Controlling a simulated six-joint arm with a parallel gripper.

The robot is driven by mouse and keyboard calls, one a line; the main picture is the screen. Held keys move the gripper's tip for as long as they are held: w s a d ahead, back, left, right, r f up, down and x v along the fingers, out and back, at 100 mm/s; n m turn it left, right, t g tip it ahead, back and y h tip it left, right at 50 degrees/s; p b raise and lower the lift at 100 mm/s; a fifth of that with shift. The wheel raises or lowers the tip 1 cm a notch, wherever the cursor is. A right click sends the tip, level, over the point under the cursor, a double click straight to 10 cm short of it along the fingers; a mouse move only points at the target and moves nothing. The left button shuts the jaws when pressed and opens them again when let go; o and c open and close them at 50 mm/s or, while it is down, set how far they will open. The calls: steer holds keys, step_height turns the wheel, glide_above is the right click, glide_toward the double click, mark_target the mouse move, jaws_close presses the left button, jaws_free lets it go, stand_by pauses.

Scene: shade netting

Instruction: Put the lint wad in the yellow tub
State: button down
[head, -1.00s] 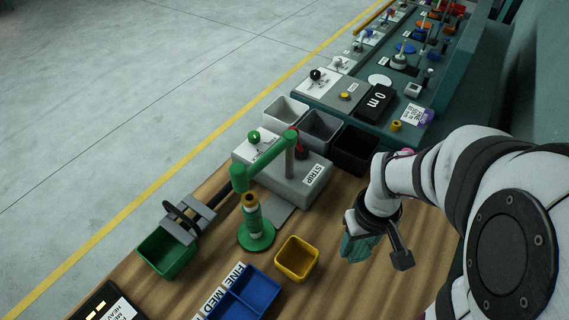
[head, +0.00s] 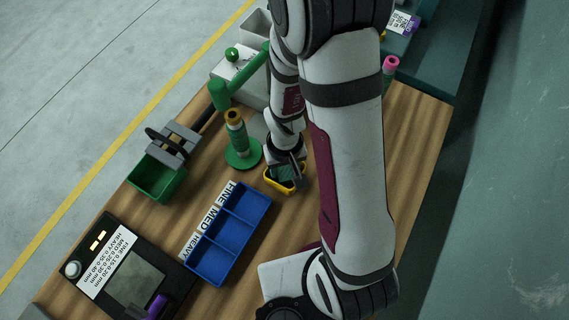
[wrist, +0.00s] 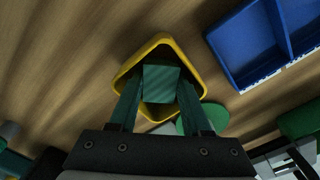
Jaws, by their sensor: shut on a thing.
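The yellow tub (head: 271,184) stands on the wooden bench, left of my forearm in the head view. It also shows in the wrist view (wrist: 192,58), directly under my fingers. My gripper (wrist: 160,92) is shut on the lint wad (wrist: 161,82), a green, faintly striped block between the two green fingers. In the wrist view the wad lies within the outline of the tub's opening. My gripper (head: 287,170) is at the tub's mouth in the head view and hides part of it. I cannot tell how deep the wad sits, or whether it touches the tub.
A green spool on a stand (head: 237,140) is close to the tub's left. A blue divided tray (head: 262,204) lies in front, with a green bin (head: 147,182) further left. A black gauge box (head: 105,250) is at the lower left.

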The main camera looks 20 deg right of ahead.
mark_target(285, 173)
steer(key=shift+f, duration=0.1)
steer(key=c, duration=0.6)
jaws_free()
step_height(285, 173, up, 13)
steer(key=s+r+m, duration=0.2)
steer(key=s, duration=0.2)
steer(key=s+a+r+m+y, duration=0.1)
steer(key=s+r, duration=0.2)
steer(key=s, duration=0.1)
steer(key=s+r+m, duration=0.2)
steer(key=s+r, duration=0.1)
steer(key=s, duration=0.2)
steer(key=shift+a+m+y, duration=0.3)
steer(key=shift+a+y, duration=0.05)
steer(key=shift+y, duration=0.05)
